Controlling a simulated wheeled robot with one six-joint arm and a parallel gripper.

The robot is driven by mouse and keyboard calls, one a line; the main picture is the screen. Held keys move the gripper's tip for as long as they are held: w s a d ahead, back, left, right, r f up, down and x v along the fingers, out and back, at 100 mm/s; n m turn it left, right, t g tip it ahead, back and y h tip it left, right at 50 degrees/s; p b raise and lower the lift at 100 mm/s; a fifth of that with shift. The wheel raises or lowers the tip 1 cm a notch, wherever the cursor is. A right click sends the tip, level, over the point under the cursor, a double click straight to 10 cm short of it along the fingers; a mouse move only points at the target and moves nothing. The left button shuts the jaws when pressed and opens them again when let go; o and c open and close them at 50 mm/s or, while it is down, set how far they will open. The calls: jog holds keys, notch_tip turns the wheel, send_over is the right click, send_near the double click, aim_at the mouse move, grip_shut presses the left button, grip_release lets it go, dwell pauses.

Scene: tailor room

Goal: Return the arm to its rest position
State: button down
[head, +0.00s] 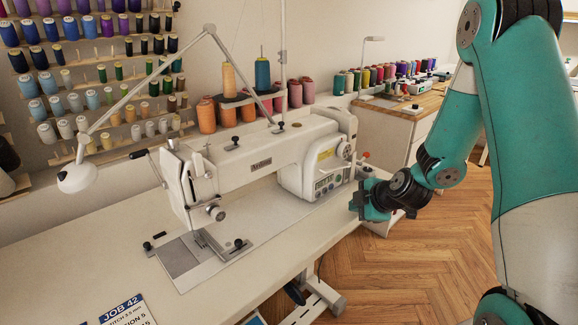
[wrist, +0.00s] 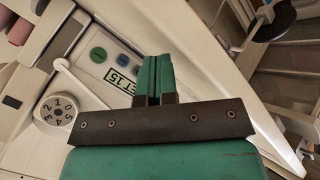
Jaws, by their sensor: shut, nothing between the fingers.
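My arm is teal and white and comes in from the right in the head view. My gripper (head: 357,201) is beside the right end of the white sewing machine (head: 255,160), over the table's right edge. In the wrist view its two green fingers (wrist: 156,66) are pressed together with nothing between them. Behind them are the machine's control panel with a green and a blue button, a label (wrist: 122,80) and a numbered dial (wrist: 58,110). From the head view I cannot tell whether the gripper touches the machine.
The white table (head: 100,235) holds a job card (head: 125,312) at the front and a white lamp (head: 77,177) at left. Thread spools (head: 207,115) stand behind the machine. A wooden-topped cabinet (head: 402,108) stands at the back right. Wooden floor (head: 405,265) is open between table and arm.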

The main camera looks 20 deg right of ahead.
jog(key=a+r, duration=0.2)
jog(key=a, duration=0.1)
jog(key=s+a+r+g+y, duration=0.1)
jog(key=a+r, duration=0.1)
jog(key=a, duration=0.1)
jog(key=a+r+m+y, duration=0.1)
jog(key=a+r, duration=0.1)
jog(key=a, duration=0.1)
jog(key=shift+s+a, duration=0.15)
jog(key=shift+a, duration=0.1)
jog(key=s+a+r+m+g+y, duration=0.25)
jog(key=s+a+r, duration=0.4)
jog(key=a, duration=0.35)
jog(key=s+a+r+m+g+h, duration=0.1)
jog(key=s+a+r+m+g, duration=0.15)
jog(key=s, duration=0.65)
jog(key=s+a+r+m+g, duration=0.1)
jog(key=s+a+r+g, duration=0.25)
jog(key=s, duration=0.45)
notch_tip(320, 180, up, 13)
jog(key=p, duration=1.3)
jog(key=shift+s+f, duration=0.2)
jog(key=shift+s, duration=0.05)
jog(key=shift+a+t+h, duration=0.1)
jog(key=shift+t+h, duration=0.15)
jog(key=shift+s, duration=0.1)
